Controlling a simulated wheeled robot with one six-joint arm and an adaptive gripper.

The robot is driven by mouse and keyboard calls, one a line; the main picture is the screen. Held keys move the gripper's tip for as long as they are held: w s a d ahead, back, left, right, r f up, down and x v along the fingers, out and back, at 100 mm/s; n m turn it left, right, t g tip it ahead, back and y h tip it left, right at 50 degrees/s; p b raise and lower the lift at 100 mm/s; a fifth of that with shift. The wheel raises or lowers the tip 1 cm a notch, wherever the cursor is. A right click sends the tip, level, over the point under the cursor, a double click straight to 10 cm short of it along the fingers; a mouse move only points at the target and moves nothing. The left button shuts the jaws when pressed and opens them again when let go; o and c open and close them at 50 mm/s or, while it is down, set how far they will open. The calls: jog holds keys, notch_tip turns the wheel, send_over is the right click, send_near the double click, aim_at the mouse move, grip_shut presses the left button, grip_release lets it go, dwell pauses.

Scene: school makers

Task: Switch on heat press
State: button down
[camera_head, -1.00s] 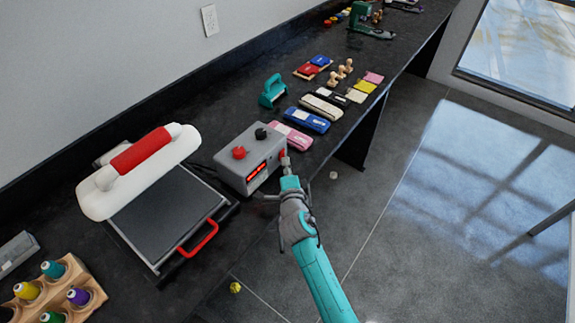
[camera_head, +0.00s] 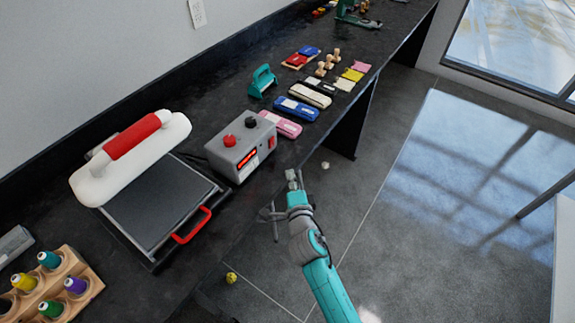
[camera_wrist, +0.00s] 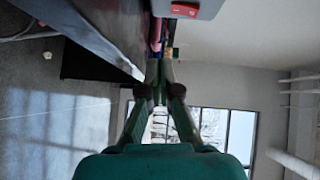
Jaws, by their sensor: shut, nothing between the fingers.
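The heat press (camera_head: 150,200) stands on the black bench, with a white top, a red grip and a red front handle. Its grey control box (camera_head: 238,150) has a red knob, a black knob and a lit red display. A red rocker switch (camera_head: 271,142) sits on the box's right side; it also shows in the wrist view (camera_wrist: 185,10). My gripper (camera_head: 293,177) is shut and empty, just off the bench's front edge, apart from the box and the switch. In the wrist view my gripper (camera_wrist: 160,65) points past the box.
Pink, blue and cream cases (camera_head: 296,109) lie on the bench beyond the box. A wooden rack (camera_head: 48,290) of thread spools is at the lower left. The floor right of the bench is mostly clear, with a small yellow ball (camera_head: 231,278) on it.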

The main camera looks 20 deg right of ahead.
jog(key=shift+s+a+f, duration=0.1)
jog(key=shift+s+a, duration=0.05)
jog(key=shift+s, duration=0.65)
jog(key=shift+s+a, duration=0.1)
jog(key=shift+s, duration=0.65)
jog(key=s+f+n+g+y, duration=0.15)
jog(key=s+n, duration=0.35)
jog(key=s, duration=0.6)
jog(key=s+f+n+y, duration=0.1)
jog(key=s+f+n, duration=0.3)
jog(key=s, duration=0.8)
jog(key=s+r+n, duration=0.5)
jog(key=s+r, duration=0.1)
jog(key=s, duration=0.4)
jog(key=s+r+n, duration=0.4)
jog(key=s+r, duration=0.1)
jog(key=s, duration=0.4)
jog(key=shift+s+d+r+n, duration=0.35)
jog(key=shift+s+d+n, duration=0.05)
jog(key=shift+g, duration=0.25)
